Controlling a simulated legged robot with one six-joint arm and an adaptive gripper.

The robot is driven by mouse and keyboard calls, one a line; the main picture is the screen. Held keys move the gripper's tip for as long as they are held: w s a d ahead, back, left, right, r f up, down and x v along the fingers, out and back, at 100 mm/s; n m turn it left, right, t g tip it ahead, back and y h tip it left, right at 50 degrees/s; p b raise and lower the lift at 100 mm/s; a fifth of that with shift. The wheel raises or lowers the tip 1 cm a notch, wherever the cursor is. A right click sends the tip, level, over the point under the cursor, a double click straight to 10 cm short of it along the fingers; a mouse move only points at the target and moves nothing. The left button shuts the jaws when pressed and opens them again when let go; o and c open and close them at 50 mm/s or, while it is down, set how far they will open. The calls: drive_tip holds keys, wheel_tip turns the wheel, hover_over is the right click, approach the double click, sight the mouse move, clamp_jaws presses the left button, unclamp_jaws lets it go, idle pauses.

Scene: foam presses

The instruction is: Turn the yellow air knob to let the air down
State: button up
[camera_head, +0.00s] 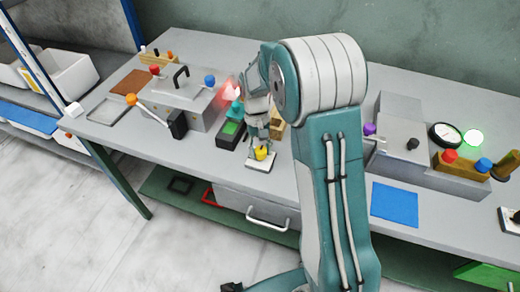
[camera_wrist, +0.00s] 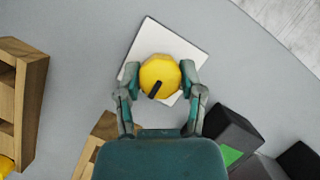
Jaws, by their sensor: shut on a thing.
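The yellow air knob (camera_head: 262,153) stands on a white square plate (camera_head: 261,166) near the front edge of the table. In the wrist view the knob (camera_wrist: 160,76) is round-faceted with a black pointer mark aimed toward the lower left. My gripper (camera_head: 261,148) points down over it. In the wrist view my gripper (camera_wrist: 160,78) has one finger on each side of the knob, and it is shut on the knob. The white plate (camera_wrist: 146,42) shows beyond the fingers. In the head view my arm hides part of the table behind the gripper.
A box with a green top (camera_head: 231,129) stands just left of the knob. The left press (camera_head: 183,98) has an orange-tipped lever (camera_head: 130,99). The right press (camera_head: 403,135), a gauge (camera_head: 444,134) and a blue mat (camera_head: 394,203) are right of my arm.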

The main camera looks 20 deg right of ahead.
drive_tip(key=shift+s+f, duration=0.1)
drive_tip(key=shift+s, duration=0.05)
drive_tip(key=o, duration=1.2)
drive_tip(key=shift+c, duration=0.2)
drive_tip(key=shift+w+r, duration=0.25)
drive_tip(key=shift+r, duration=0.15)
drive_tip(key=v, duration=1.1)
drive_tip(key=shift+w, duration=0.1)
